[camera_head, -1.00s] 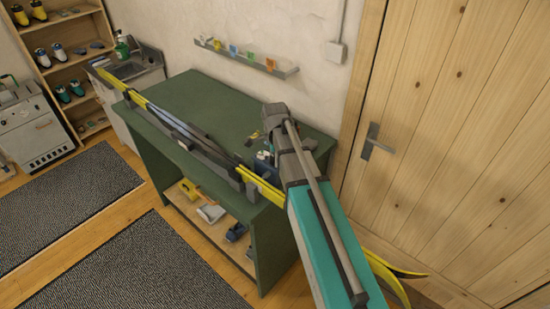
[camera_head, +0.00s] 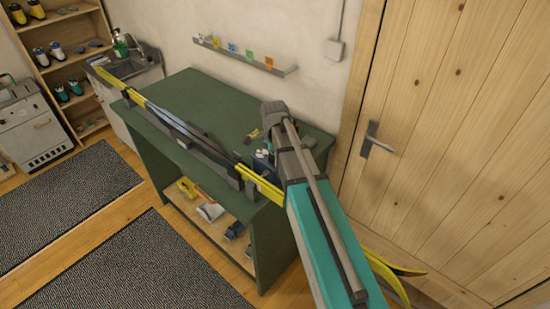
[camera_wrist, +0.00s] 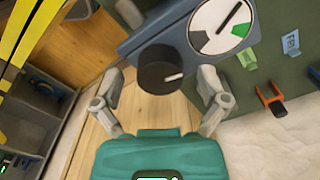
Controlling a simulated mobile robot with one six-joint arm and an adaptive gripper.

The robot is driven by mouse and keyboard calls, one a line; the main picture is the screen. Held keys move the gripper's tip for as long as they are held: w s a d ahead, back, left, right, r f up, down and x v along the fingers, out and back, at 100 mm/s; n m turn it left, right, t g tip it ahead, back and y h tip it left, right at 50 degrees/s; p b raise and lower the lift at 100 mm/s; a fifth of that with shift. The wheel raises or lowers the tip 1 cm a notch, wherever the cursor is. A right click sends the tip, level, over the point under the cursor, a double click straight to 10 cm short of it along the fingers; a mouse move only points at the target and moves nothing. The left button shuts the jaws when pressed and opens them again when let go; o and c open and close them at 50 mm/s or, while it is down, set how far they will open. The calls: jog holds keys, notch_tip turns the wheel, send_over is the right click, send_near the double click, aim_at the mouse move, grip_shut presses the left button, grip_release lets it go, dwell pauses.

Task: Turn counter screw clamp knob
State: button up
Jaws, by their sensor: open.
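A dark round knob (camera_wrist: 160,70) with a white pointer line shows in the wrist view, below the corner of a blue-grey housing. A white dial (camera_wrist: 220,25) with a green sector and a dark needle sits on that housing. My gripper (camera_wrist: 160,85) is open, with one grey finger to the left and one to the right of the knob. Gaps show between the fingers and the knob in this view. In the head view my arm hides the fingers, and a small blue device (camera_head: 264,158) shows only partly beside it on the green bench.
The green bench (camera_head: 200,95) carries yellow-and-dark skis (camera_head: 185,125) along its front edge. A wall rail (camera_head: 245,57) holds coloured tags. A wooden door (camera_head: 430,120) stands close on the right. Tools lie on the shelf below the bench.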

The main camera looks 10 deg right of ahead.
jog(key=shift+n, duration=0.5)
